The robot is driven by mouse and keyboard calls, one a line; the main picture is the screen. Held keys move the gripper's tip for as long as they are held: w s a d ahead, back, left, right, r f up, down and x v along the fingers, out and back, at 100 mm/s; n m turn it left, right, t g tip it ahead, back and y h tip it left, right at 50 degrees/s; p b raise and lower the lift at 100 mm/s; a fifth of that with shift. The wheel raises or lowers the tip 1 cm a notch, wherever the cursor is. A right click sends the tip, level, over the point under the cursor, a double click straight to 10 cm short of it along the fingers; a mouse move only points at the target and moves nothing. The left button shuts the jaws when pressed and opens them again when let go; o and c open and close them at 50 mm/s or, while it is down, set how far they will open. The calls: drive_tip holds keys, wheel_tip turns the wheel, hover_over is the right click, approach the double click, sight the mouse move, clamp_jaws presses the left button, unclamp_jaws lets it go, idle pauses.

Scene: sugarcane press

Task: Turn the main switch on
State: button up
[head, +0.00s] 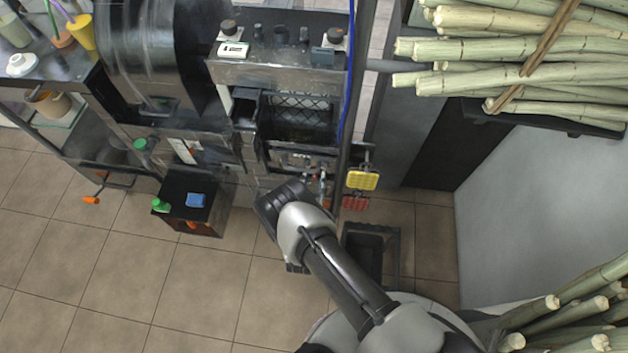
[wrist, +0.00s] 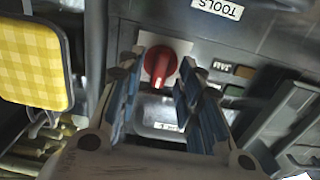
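A red rotary switch knob (wrist: 160,66) on a pale plate shows in the wrist view, on a dark panel below and left of a "TOOLS" label. I take it for the main switch. My gripper (wrist: 161,80) is open, its two blue-padded fingers on the left and right of the knob in the picture. The knob lies between or just beyond the fingertips; I cannot tell whether they touch it. In the head view my arm reaches the front of the black press machine (head: 165,60), and its end hides the knob and fingertips.
A yellow checkered pad (wrist: 30,55) hangs close on the left in the wrist view; it also shows in the head view (head: 362,180) above a red one (head: 355,203). A black box (head: 185,212) stands left of my arm. Sugarcane stalks (head: 520,50) lie at upper right.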

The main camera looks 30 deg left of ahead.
drive_tip(key=shift+w+a, duration=0.1)
drive_tip(key=shift+w, duration=0.25)
drive_tip(key=shift+c, duration=0.3)
clamp_jaws()
